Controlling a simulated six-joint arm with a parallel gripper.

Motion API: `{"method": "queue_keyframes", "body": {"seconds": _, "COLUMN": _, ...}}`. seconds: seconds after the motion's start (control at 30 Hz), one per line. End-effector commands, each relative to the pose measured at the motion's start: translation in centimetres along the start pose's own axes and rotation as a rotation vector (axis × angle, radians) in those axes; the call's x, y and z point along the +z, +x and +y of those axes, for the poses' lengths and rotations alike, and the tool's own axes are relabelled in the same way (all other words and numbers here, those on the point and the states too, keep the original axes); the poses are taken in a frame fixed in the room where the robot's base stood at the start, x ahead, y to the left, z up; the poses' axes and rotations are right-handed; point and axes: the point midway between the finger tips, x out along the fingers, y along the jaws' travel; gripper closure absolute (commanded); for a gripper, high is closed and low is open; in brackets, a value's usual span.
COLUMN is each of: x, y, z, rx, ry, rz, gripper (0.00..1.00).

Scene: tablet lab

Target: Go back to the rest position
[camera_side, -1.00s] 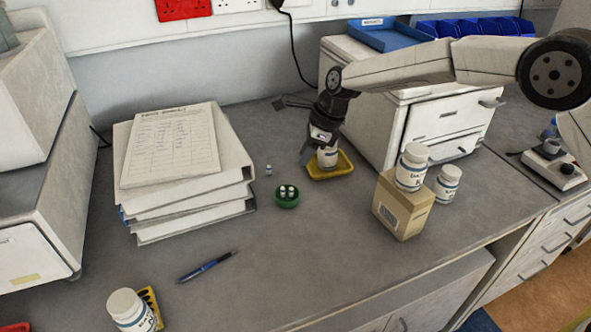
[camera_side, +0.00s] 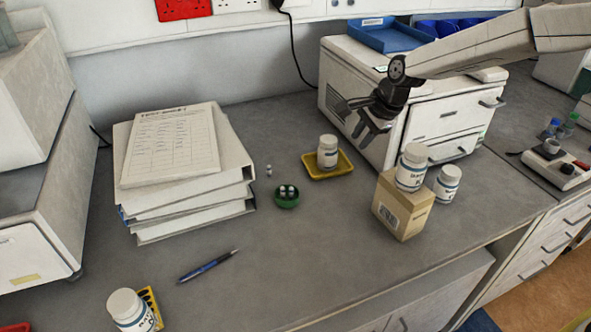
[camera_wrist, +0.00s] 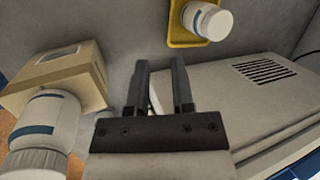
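My gripper (camera_side: 362,120) is raised above the bench in the side view, in front of the white drawer unit (camera_side: 440,115). Its fingers are apart with nothing between them, and the wrist view also shows the empty gripper (camera_wrist: 160,70). A white bottle (camera_side: 328,152) stands upright in the yellow tray (camera_side: 342,175), to the left of my gripper and apart from it. The wrist view shows this bottle (camera_wrist: 208,20) and the tray (camera_wrist: 176,38) at the top.
A cardboard box (camera_side: 403,205) carries one white bottle (camera_side: 412,167), with another bottle (camera_side: 447,184) beside it. Stacked binders (camera_side: 185,190), a blue pen (camera_side: 208,266) and a front-left bottle (camera_side: 128,310) lie further left. The front middle is clear.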

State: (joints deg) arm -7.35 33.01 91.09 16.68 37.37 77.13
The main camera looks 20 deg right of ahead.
Motion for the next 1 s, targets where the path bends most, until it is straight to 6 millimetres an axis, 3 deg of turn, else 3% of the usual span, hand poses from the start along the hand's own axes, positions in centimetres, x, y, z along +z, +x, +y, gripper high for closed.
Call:
{"method": "queue_keyframes", "body": {"seconds": 0.1, "x": -2.3, "y": -1.7, "z": 1.4, "rx": -0.025, "ry": -0.138, "rz": 0.043, "gripper": 0.71}}
{"method": "queue_keyframes", "body": {"seconds": 0.37, "x": -6.4, "y": -4.6, "z": 4.9, "rx": -0.047, "ry": -0.448, "rz": 0.138, "gripper": 0.71}}
{"method": "queue_keyframes", "body": {"seconds": 0.6, "x": -8.7, "y": -6.6, "z": 10.0, "rx": -0.011, "ry": -0.767, "rz": 0.212, "gripper": 0.71}}
{"method": "queue_keyframes", "body": {"seconds": 0.77, "x": -8.6, "y": -7.0, "z": 14.8, "rx": 0.052, "ry": -0.992, "rz": 0.219, "gripper": 0.71}}
{"method": "queue_keyframes", "body": {"seconds": 1.0, "x": -7.0, "y": -6.5, "z": 22.6, "rx": 0.171, "ry": -1.280, "rz": 0.151, "gripper": 0.71}}
